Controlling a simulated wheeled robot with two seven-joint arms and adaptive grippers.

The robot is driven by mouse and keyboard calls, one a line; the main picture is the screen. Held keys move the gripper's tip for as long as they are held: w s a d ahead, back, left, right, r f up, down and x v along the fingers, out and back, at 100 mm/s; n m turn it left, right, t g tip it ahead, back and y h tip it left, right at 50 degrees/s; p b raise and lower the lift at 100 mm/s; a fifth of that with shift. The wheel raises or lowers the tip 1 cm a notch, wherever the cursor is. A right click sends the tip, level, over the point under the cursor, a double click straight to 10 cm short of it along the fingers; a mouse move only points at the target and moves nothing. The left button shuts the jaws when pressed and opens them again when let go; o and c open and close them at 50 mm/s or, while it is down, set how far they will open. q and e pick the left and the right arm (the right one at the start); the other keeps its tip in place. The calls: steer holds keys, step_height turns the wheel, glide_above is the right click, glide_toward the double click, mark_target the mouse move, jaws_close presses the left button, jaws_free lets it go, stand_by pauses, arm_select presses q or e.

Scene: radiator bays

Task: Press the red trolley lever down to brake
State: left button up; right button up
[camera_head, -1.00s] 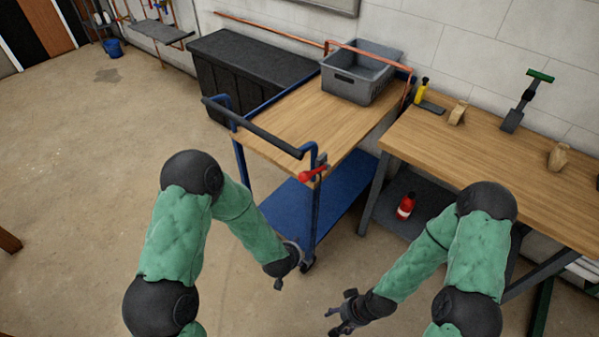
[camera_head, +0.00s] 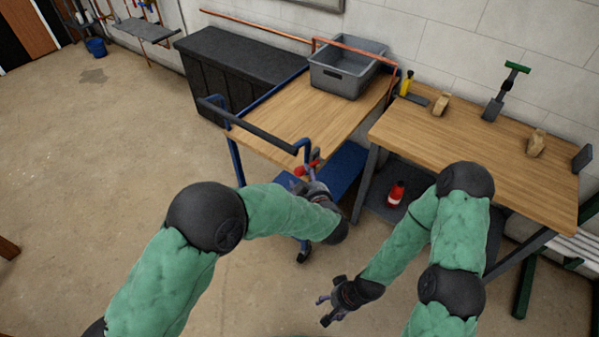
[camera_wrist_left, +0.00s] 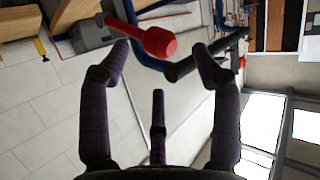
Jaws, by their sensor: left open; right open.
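The red trolley lever (camera_head: 307,168) sticks out at the near right corner post of the blue trolley (camera_head: 232,160), below the end of its dark push handle (camera_head: 250,132). In the left wrist view the lever's red knob (camera_wrist_left: 158,42) is ahead, between and just beyond the fingertips. My left gripper (camera_head: 303,183) is open and empty, just below the lever in the head view; contact cannot be told. The dark handle bar (camera_wrist_left: 205,56) also shows close to the right finger in the wrist view. My right gripper (camera_head: 333,300) is open and empty, low over the floor.
A grey crate (camera_head: 345,82) sits on the trolley's wooden top (camera_head: 295,112). A workbench (camera_head: 460,140) stands to the right, with a red bottle (camera_head: 396,193) on its lower shelf. A black chest (camera_head: 235,65) is behind. The floor at left is clear.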

mark_target(302, 173)
arm_select(q)
steer(key=b+x, duration=0.1)
steer(key=x, duration=0.5)
steer(key=shift+w+f, duration=0.1)
steer(key=shift+w, duration=0.15)
jaws_close()
